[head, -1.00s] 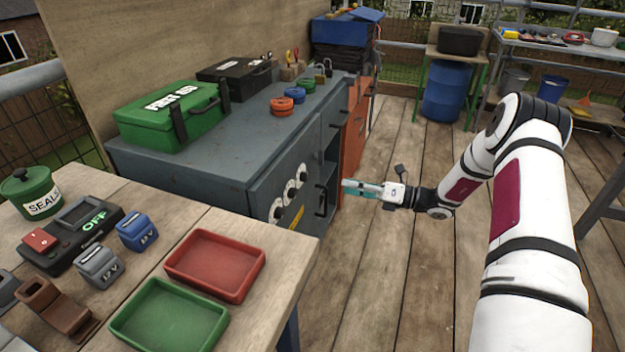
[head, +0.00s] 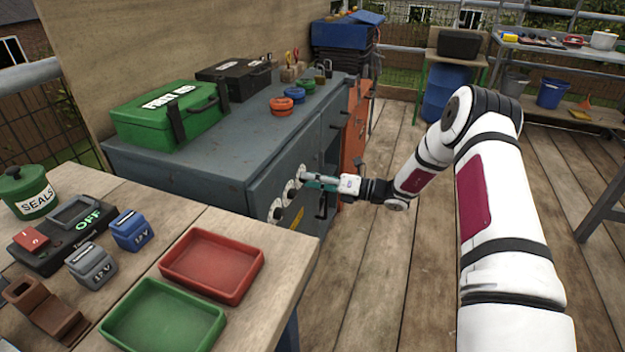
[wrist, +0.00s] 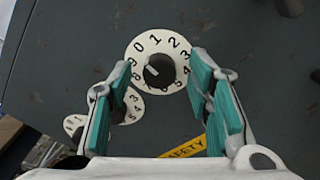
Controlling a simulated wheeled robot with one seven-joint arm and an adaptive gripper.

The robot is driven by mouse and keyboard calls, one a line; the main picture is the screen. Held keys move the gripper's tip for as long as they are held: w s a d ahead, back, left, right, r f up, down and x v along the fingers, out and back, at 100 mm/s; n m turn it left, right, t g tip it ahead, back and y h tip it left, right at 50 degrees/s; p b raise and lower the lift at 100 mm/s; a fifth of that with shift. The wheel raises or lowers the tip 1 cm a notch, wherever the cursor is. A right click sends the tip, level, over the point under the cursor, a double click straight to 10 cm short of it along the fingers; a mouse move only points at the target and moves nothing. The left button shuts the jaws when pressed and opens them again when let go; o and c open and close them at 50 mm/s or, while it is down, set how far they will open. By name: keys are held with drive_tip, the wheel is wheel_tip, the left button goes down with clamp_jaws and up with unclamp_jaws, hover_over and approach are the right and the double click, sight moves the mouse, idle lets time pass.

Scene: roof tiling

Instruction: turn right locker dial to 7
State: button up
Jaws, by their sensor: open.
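The right locker dial (head: 301,171) is a white numbered disc on the grey cabinet's front, the farthest in a row of three. In the wrist view the dial (wrist: 140,60) is upright, with a black knob (wrist: 162,72) at its centre. The knob's pale mark points left and slightly up, near the 9. My gripper (head: 307,181) is open just in front of this dial. In the wrist view its teal fingers (wrist: 160,95) stand on either side of the knob, apart from it; the right finger overlaps the disc's edge.
The middle dial (wrist: 126,108) and left dial (wrist: 74,125) lie at lower left in the wrist view. A yellow safety label (wrist: 186,148) is below. A black cabinet handle (head: 322,205) and open compartment are close by. The wooden table (head: 285,250) stands in front.

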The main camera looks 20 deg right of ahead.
clamp_jaws()
drive_tip(key=shift+n, duration=0.3)
drive_tip(key=n+b, duration=0.1)
drive_tip(key=n, duration=0.9)
drive_tip(key=n+h, duration=0.1)
drive_tip(key=n, duration=0.9)
drive_tip(key=shift+s+r+t+b, duration=0.1)
drive_tip(key=shift+s+t+b, duration=0.05)
drive_tip(key=shift+t+b, duration=0.2)
idle(0.4)
unclamp_jaws()
drive_tip(key=shift+a, duration=0.1)
